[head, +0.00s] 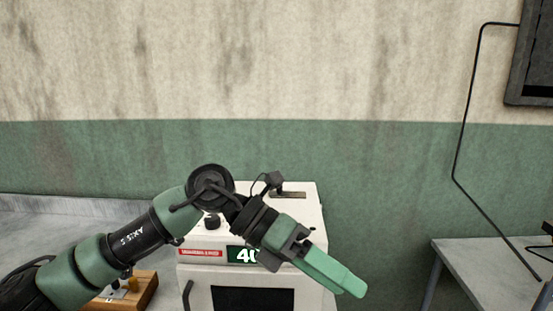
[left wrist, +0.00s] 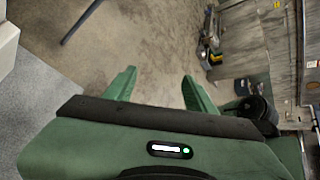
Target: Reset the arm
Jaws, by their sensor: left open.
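My left arm comes in from the left in the head view and bends over the front of a white machine. My left gripper (head: 350,286) points down and to the right, in front of the machine's right side. In the left wrist view, the two green fingers of my left gripper (left wrist: 155,88) stand apart with nothing between them, over bare floor. My right gripper is in neither view.
The white machine (head: 308,240) has a lit display and a dark window, partly hidden by my arm. A wooden block (head: 145,288) with knobs sits at lower left on a grey counter (head: 40,225). A grey table (head: 490,262) stands at right.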

